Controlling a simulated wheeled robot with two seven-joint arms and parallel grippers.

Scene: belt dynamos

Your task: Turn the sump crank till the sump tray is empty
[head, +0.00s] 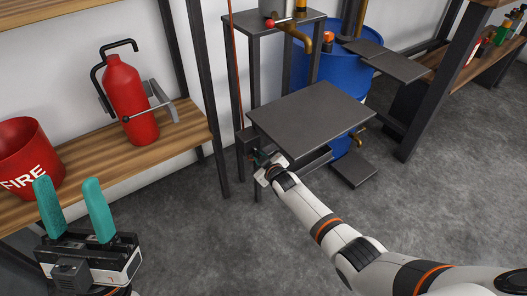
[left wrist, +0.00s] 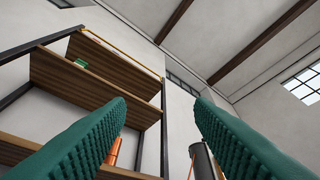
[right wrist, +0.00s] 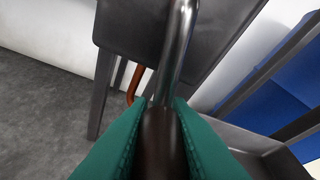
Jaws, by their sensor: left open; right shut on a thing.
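My right gripper (head: 266,162) is at the near left side of a dark metal stand, just under its flat top plate (head: 312,112). In the right wrist view its teal fingers are shut on the dark grip of the crank (right wrist: 162,130), whose bare metal rod (right wrist: 178,50) runs up from the grip and bends at the top. A grey tray-like part (right wrist: 258,143), perhaps the sump tray, shows at the lower right there; its contents cannot be made out. My left gripper (head: 70,192) is open and empty at the lower left, fingers up.
A wooden shelf (head: 105,157) at left holds a red fire bucket (head: 27,155) and a red extinguisher (head: 126,95). A blue barrel (head: 343,75) stands behind the top plate, with dark plates (head: 400,65) beside it. The grey floor (head: 205,245) is clear between my arms.

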